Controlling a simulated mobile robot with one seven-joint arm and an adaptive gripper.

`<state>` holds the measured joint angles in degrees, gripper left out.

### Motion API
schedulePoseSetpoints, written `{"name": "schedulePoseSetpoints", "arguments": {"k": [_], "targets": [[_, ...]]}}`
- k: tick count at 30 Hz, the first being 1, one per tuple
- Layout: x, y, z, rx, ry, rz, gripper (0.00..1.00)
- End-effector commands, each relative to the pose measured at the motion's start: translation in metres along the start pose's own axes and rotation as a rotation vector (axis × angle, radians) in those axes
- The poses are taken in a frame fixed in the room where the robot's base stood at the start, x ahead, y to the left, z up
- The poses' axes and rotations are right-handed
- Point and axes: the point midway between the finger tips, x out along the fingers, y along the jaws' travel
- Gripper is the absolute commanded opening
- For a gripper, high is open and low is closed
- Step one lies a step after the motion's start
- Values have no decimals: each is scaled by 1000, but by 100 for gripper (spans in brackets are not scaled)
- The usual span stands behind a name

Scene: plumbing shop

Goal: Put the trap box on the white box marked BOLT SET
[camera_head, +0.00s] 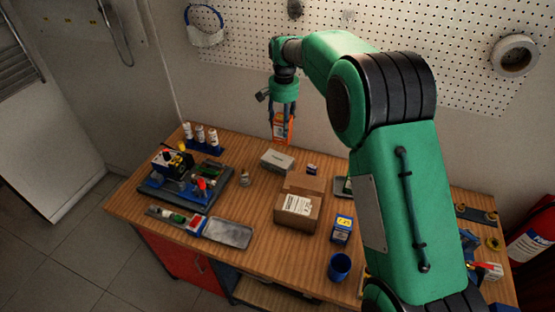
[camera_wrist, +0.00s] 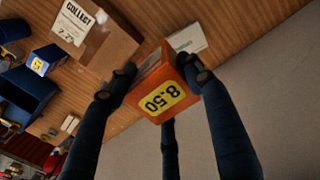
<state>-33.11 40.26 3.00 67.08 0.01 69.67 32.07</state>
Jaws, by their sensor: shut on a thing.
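My gripper (camera_head: 282,120) is shut on an orange box (camera_head: 279,130), which I take to be the trap box. It is held in the air near the back edge of the bench. In the wrist view the orange box (camera_wrist: 158,101) sits between the fingers and shows a yellow 8.50 label. A white box (camera_head: 277,160) lies flat on the bench, just below the held box in the head view. It also shows partly behind the orange box in the wrist view (camera_wrist: 189,39). Its lettering is too small to read.
A cardboard carton (camera_head: 297,207) marked COLLECT stands in front of the white box. A blue box (camera_head: 342,229) and a blue cup (camera_head: 339,266) stand to its right. A dark tray with tools (camera_head: 182,182) is on the left. The pegboard wall (camera_head: 300,60) rises behind.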

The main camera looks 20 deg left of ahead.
Motion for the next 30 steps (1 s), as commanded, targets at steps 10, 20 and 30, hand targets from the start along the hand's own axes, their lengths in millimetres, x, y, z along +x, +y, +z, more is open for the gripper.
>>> {"name": "schedulePoseSetpoints", "arguments": {"k": [10,20,30], "targets": [[18,-10,-26,-2,-1,1,2],[60,-10,-26,-2,1,0,2],[63,-10,-26,-2,1,-1,2]]}}
